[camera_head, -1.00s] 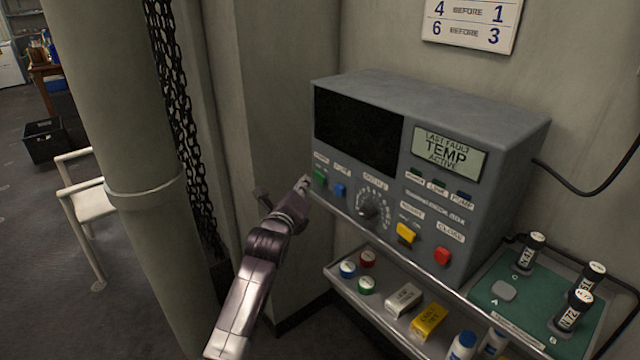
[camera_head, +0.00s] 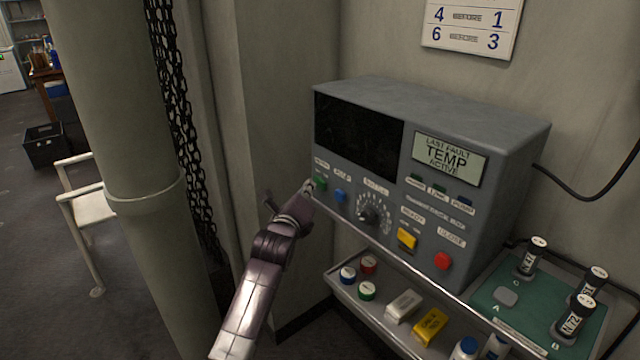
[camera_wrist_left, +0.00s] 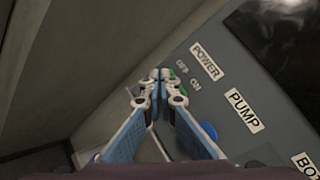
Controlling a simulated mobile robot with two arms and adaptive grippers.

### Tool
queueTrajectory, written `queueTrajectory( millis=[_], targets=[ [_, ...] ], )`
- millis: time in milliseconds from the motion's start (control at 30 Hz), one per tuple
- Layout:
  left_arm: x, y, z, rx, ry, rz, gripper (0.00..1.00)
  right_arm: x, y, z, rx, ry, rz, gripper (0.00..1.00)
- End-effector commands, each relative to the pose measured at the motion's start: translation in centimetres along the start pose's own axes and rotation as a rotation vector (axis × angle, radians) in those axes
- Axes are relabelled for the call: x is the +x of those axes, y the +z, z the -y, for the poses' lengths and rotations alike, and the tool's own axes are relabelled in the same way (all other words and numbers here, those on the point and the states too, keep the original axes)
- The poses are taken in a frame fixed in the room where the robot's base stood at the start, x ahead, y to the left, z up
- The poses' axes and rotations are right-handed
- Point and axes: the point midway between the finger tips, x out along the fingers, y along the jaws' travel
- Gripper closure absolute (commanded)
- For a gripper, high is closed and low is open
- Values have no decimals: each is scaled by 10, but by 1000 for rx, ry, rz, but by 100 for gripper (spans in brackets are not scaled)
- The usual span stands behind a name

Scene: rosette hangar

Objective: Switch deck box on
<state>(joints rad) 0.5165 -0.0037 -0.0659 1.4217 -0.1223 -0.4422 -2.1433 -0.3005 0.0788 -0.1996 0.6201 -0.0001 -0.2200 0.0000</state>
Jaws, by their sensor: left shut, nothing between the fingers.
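The deck box (camera_head: 430,110) is a grey console on the wall with a dark screen (camera_head: 357,132) and a small display reading "LAST FAULT TEMP ACTIVE". A green power control (camera_head: 320,183) sits at its lower left, and a blue pump button (camera_head: 340,195) is to the right of it. My left gripper (camera_head: 308,187) is shut and empty, with its tips at the green control. The right gripper is out of view.
A dial (camera_head: 368,213), a yellow button (camera_head: 406,239) and a red button (camera_head: 443,260) sit further right on the panel. A shelf (camera_head: 345,297) with caps and small boxes is below. A green tray (camera_head: 484,300) with dark cylinders stands right. A pipe (camera_head: 140,200) is left.

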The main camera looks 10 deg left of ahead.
Motion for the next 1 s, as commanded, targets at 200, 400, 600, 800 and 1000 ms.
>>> queueTrajectory(
  millis=[200, 400, 600, 800, 1000],
  targets=[
    [0, 0, 0, 0, 0, 0, 100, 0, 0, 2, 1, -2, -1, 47],
    [0, 0, 0, 0, 0, 0, 100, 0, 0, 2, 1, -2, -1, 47],
    [0, 0, 0, 0, 0, 0, 100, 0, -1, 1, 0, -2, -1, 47],
    [4, -3, 4, 2, -1, 0, 100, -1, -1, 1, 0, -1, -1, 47],
    [6, -4, 5, 0, 0, 0, 100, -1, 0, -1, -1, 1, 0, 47]
  ],
)
